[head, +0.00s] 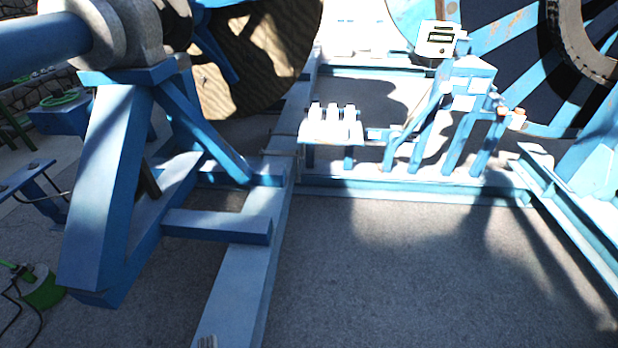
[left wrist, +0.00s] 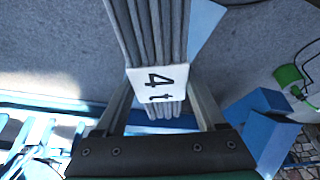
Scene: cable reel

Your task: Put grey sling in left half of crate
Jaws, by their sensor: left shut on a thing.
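The grey sling (left wrist: 147,30) is a bundle of several parallel grey strands with a white tag marked "4t", seen in the left wrist view. My left gripper (left wrist: 160,88) is shut on the bundle, with one finger on each side near the tag. The sling's upper part runs out of the top of that view. My right gripper is in neither view. I cannot make out the crate in either view.
A blue steel stand (head: 105,190) and a long blue floor beam (head: 245,265) fill the left of the head view. Large reels stand behind. A green object with a black cable (head: 42,288) lies at lower left. The grey floor (head: 400,270) at centre right is clear.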

